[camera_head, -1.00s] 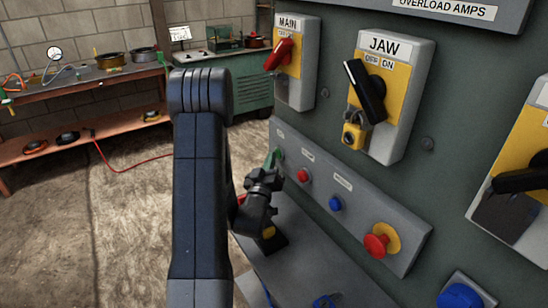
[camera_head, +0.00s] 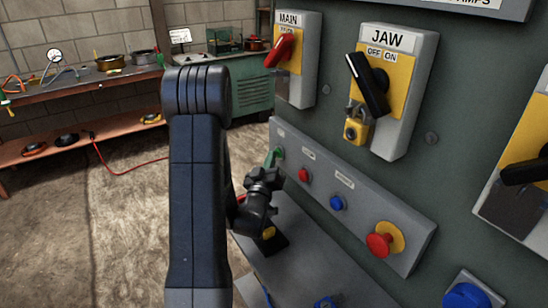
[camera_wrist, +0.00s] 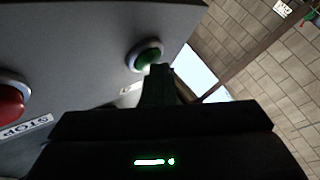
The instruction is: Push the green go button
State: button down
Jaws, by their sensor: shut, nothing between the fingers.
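The green go button (camera_head: 280,152) sits at the far left end of the sloped grey button strip (camera_head: 385,222). In the wrist view the round green button (camera_wrist: 149,57) stands in a pale ring, just above and left of the fingertips. My gripper (camera_head: 272,158) is shut and empty, its tip close to the button; it also shows in the wrist view (camera_wrist: 160,70). I cannot tell whether the fingertips touch the button. My arm hides part of the area left of the strip.
A red stop button (camera_head: 304,175), a blue button (camera_head: 337,203) and a red mushroom button (camera_head: 380,244) follow along the strip. Above are the MAIN switch (camera_head: 284,50) and JAW switch (camera_head: 370,85), the latter with a yellow padlock (camera_head: 355,130). A workbench (camera_head: 85,82) stands behind.

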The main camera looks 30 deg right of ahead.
jog(key=shift+s+f, duration=0.1)
jog(key=shift+s+a+b, duration=0.2)
jog(key=shift+a+b, duration=1)
jog(key=shift+a, duration=1.75)
